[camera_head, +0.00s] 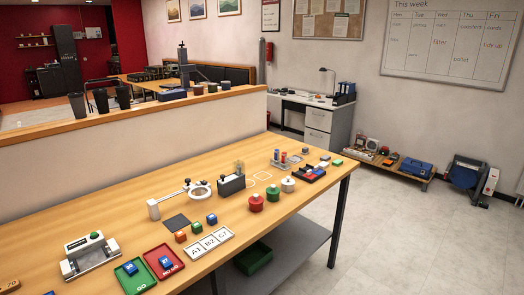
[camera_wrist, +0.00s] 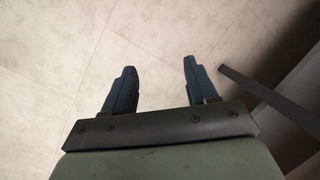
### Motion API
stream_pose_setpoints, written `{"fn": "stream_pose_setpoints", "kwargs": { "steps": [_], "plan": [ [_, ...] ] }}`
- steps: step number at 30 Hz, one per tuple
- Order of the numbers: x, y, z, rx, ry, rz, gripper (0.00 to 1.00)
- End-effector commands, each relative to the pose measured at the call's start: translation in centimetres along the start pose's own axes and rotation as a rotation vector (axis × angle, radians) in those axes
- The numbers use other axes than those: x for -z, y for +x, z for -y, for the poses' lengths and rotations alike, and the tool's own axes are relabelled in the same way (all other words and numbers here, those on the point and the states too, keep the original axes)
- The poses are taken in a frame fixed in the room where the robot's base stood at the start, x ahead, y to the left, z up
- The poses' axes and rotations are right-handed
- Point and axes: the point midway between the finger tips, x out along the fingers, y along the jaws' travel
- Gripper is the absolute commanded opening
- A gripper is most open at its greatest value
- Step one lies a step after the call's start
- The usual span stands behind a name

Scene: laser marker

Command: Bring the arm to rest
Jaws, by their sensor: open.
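My gripper (camera_wrist: 160,82) shows in the wrist view with its two dark fingers wide apart and nothing between them. It is over the pale tiled floor (camera_wrist: 150,35), beside a dark table leg (camera_wrist: 265,95) at the right. My gripper is not in the head view. The wooden workbench (camera_head: 310,196) fills the middle of the head view, with its parts standing on it and no arm over it.
On the bench are a device with a green button (camera_head: 90,255), a green tray (camera_head: 135,278), a red tray (camera_head: 164,262), a label strip (camera_head: 210,243), a magnifier ring (camera_head: 200,189), and red (camera_head: 256,203) and green (camera_head: 273,194) pots. The floor at right (camera_head: 420,240) is clear.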

Motion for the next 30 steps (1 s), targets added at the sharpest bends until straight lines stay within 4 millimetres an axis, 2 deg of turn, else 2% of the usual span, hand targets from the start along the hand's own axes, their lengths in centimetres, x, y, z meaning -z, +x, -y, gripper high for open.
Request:
{"fn": "stream_pose_setpoints", "kwargs": {
  "steps": [1, 9, 15, 18, 24, 30],
  "plan": [
    [-2.2, 1.2, -0.2, -0.009, 0.003, 0.033, 0.57],
    [-11.3, 6.4, -1.2, -0.060, 0.016, 0.186, 0.57],
    [-17.7, 8.9, -1.9, -0.097, 0.023, 0.289, 0.57],
    [-20.1, 9.7, -2.2, -0.111, 0.025, 0.328, 0.57],
    [-22.6, 10.4, -2.5, -0.128, 0.026, 0.369, 0.57],
    [-22.8, 10.5, -2.6, -0.129, 0.026, 0.373, 0.57]
  ]
}}
